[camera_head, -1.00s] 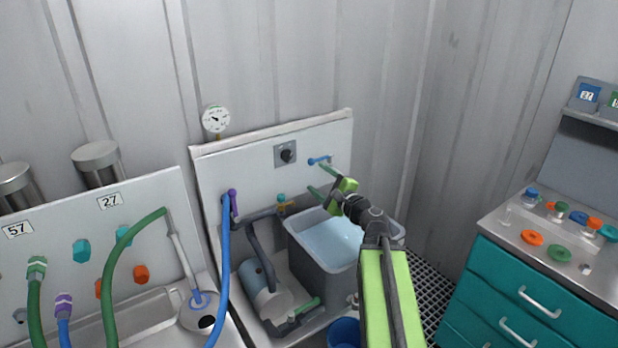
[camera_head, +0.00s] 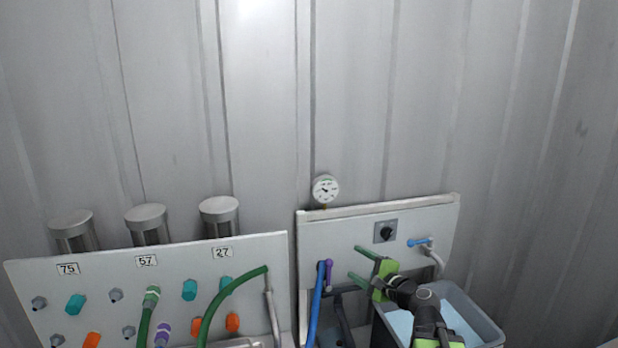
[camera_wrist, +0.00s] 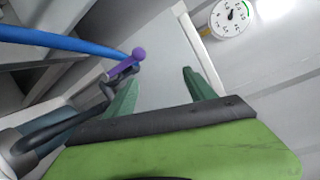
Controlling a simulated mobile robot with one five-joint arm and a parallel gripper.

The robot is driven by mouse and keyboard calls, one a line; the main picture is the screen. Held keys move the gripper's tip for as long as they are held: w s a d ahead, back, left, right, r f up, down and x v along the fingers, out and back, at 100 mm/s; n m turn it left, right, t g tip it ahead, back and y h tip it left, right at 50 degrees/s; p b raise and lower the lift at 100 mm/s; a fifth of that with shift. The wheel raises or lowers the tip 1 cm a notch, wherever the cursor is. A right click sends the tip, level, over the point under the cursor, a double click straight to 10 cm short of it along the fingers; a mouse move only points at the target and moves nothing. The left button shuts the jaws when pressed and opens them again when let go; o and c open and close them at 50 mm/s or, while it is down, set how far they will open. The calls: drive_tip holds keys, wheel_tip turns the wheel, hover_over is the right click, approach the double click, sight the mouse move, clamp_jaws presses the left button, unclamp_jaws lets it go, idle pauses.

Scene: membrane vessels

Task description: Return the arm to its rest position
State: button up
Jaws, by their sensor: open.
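My gripper (camera_head: 363,265) is in front of the pump-side white panel (camera_head: 345,228), with its two green fingers pointing left and spread apart. It is open, with nothing between the fingers. In the wrist view my gripper (camera_wrist: 160,78) also shows both dark green fingers apart, with a pale panel surface behind the gap. My arm comes up from the lower right, in front of the grey water basin (camera_head: 480,318), and hides part of it.
A black knob (camera_head: 386,232) and a blue-handled valve (camera_head: 417,242) are on the panel near my gripper. A purple-handled valve (camera_wrist: 137,54) and blue hose (camera_wrist: 60,42) are close by on the left. A gauge (camera_head: 325,189) stands above. The vessel panel (camera_head: 110,290) with hoses is further left.

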drive_tip(key=s+a+f+n+g+h+p, duration=0.2)
drive_tip(key=s+a+f+n+g+p, duration=0.2)
drive_tip(key=s+a+f+n+g, duration=0.6)
drive_tip(key=s+d+f+n+g+h, duration=0.4)
drive_tip(key=s+d+f+n+h, duration=0.1)
drive_tip(key=s+d, duration=0.4)
drive_tip(key=shift+s+d+f+n+h+b, duration=0.2)
drive_tip(key=shift+d+n+h+b, duration=0.15)
drive_tip(key=shift+d+n+h, duration=0.35)
